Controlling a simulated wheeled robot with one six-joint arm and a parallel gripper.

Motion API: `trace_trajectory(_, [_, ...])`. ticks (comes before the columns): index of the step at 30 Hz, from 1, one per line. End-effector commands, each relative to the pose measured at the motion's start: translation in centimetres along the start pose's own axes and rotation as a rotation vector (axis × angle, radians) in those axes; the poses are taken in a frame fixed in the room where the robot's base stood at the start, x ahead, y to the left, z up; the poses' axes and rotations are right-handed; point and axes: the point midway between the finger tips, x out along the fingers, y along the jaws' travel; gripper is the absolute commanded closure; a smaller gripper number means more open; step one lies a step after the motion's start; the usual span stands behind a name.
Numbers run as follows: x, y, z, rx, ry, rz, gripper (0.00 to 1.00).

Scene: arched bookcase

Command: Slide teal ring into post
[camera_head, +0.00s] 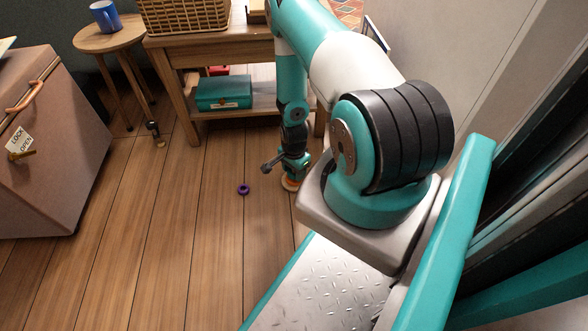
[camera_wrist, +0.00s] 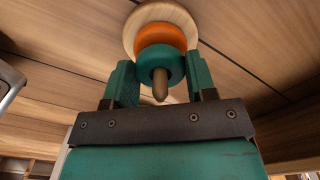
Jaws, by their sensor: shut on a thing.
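In the wrist view, the teal ring (camera_wrist: 147,62) sits around the wooden post (camera_wrist: 160,86), whose tip sticks out through its hole. An orange ring (camera_wrist: 160,38) is around the post beyond it, against the pale round wooden base (camera_wrist: 160,10). My gripper (camera_wrist: 161,72) has one finger on each side of the teal ring and is shut on it. In the head view, my gripper (camera_head: 293,168) points down near the floor, with the orange ring (camera_head: 290,184) just below it. The teal ring is hard to tell from my gripper there.
A purple ring (camera_head: 243,189) lies on the wooden floor, left of my gripper. A wooden table (camera_head: 215,44) with a teal box (camera_head: 223,92) on its lower shelf stands behind. A pinkish chest (camera_head: 55,150) is at left. The floor between is mostly clear.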

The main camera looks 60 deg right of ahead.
Motion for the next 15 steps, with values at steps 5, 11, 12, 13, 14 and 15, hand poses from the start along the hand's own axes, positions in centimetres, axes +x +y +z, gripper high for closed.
trace_trajectory(5, [0.55,0.0,0.0,0.0,0.0,0.0,0.71])
trace_trajectory(11, [1.05,0.01,0.01,0.0,0.0,0.0,0.71])
trace_trajectory(12, [1.15,0.01,0.01,0.0,0.0,0.0,0.71])
trace_trajectory(13, [1.22,0.01,0.01,0.0,0.0,0.0,0.71])
trace_trajectory(14, [1.2,0.01,0.01,0.0,0.0,0.0,0.47])
trace_trajectory(15, [1.13,0.01,0.0,0.0,0.0,0.0,0.37])
